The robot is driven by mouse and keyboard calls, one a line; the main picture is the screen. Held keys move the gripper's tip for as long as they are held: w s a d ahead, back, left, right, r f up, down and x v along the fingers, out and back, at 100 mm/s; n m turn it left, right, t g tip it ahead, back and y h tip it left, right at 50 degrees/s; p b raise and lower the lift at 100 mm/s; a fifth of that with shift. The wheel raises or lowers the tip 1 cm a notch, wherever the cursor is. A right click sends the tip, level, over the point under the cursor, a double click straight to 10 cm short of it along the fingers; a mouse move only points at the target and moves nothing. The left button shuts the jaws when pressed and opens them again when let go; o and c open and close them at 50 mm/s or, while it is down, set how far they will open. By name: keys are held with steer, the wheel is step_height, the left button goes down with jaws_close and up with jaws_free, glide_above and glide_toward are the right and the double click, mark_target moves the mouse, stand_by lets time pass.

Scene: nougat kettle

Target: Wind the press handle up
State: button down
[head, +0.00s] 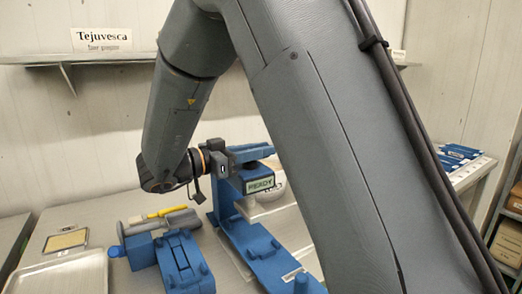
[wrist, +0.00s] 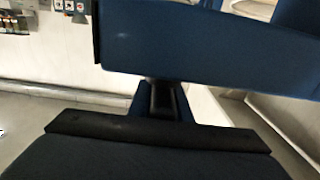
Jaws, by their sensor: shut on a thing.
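The blue press (head: 226,198) stands on the bench in the middle of the head view, with a READY sign (head: 260,185) on its front. My gripper (head: 219,160) is at the left side of the press's upper part, shut on what appears to be the press handle. A blue bar (head: 252,151) extends right from the jaws, above the sign. The grip itself is mostly hidden. In the wrist view, a broad blue part (wrist: 200,45) fills the top and a dark post (wrist: 163,98) shows below it.
Blue fixtures (head: 185,262) and a yellow-handled tool (head: 167,211) lie on the bench left of the press. A metal tray (head: 60,275) is at front left. My arm covers much of the right.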

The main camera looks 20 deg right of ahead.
steer(key=shift+r+t+p, duration=0.1)
steer(key=shift+t+p, duration=0.2)
steer(key=n+t+p, duration=0.1)
steer(key=n+t+y+p, duration=0.1)
steer(key=shift+w+a+r+t, duration=0.1)
steer(key=shift+w+t, duration=0.1)
steer(key=shift+t, duration=0.2)
steer(key=n+t+y+p, duration=0.1)
steer(key=n+t+p, duration=0.1)
steer(key=t, duration=0.1)
steer(key=shift+w+a+n+t+y, duration=0.15)
steer(key=shift+w+n+t+y, duration=0.15)
steer(key=shift+w+n+y, duration=0.1)
steer(key=n+t+y, duration=0.2)
steer(key=n+t+y+p, duration=0.1)
steer(key=shift+w+a+t, duration=0.3)
steer(key=shift+w+a+f+n+t+y, duration=0.15)
steer(key=shift+n+t+y, duration=0.35)
steer(key=shift+y, duration=0.25)
steer(key=shift+w+a+f+n+t+y, duration=0.1)
steer(key=shift+n+t+y, duration=0.3)
steer(key=shift+n+y, duration=0.3)
steer(key=shift+a+r+y, duration=0.1)
steer(key=shift+y, duration=0.15)
steer(key=c, duration=1.6)
jaws_free()
steer(key=shift+c, duration=0.2)
steer(key=shift+s, duration=0.1)
